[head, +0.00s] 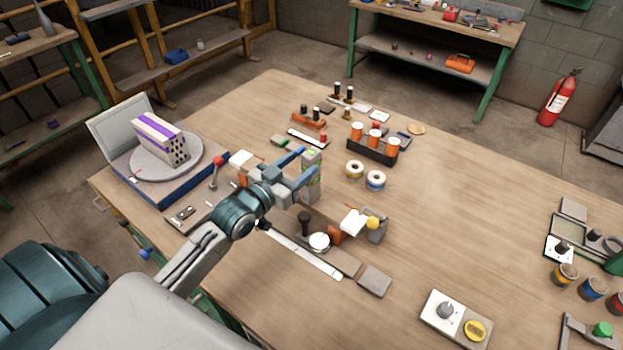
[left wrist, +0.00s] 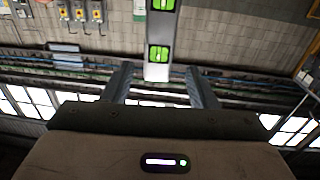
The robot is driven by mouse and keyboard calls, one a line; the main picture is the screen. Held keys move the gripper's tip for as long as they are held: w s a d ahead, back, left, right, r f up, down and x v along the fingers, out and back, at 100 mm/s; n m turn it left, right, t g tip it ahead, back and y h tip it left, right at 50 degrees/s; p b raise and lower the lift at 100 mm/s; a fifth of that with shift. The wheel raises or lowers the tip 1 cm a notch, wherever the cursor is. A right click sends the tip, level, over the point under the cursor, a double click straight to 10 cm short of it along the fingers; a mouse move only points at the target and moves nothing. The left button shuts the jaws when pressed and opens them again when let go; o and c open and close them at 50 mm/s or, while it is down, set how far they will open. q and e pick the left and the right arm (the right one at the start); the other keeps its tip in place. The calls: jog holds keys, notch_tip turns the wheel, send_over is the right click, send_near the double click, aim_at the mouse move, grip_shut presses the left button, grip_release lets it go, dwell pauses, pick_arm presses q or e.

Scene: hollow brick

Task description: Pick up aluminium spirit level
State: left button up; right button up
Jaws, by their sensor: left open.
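The aluminium spirit level (head: 311,188) shows in the head view as a narrow silver-grey piece with green spots, apparently standing upright on the table. In the left wrist view the level (left wrist: 160,30) is a silver bar with green vial windows, running up out of the picture. My left gripper (head: 308,164) is open at the level in the head view, and its fingers hide part of it. In the left wrist view the level's near end lies between the two open fingers (left wrist: 160,85), with a gap on each side. My right gripper is out of view.
A long white rule (head: 303,250) and small tools lie in front of the level. A turntable with a hollow brick (head: 160,138) is at left. The table's right middle is clear.

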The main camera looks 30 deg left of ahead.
aim_at(317, 155)
pick_arm(q)
jog(key=shift+w+d+f, duration=0.1)
jog(key=shift+w+d, duration=0.05)
jog(key=shift+w, duration=0.45)
jog(key=shift+w+d, duration=0.15)
jog(key=shift+w, duration=0.3)
jog(key=shift+w+d, duration=0.1)
jog(key=shift+w, duration=0.25)
jog(key=x, duration=0.2)
jog(key=p+x, duration=0.1)
jog(key=shift+w+d+f, duration=0.15)
jog(key=shift+w+f, duration=0.05)
jog(key=shift+w, duration=0.2)
jog(key=shift+s, duration=0.15)
jog(key=shift+c, duration=0.6)
grip_shut()
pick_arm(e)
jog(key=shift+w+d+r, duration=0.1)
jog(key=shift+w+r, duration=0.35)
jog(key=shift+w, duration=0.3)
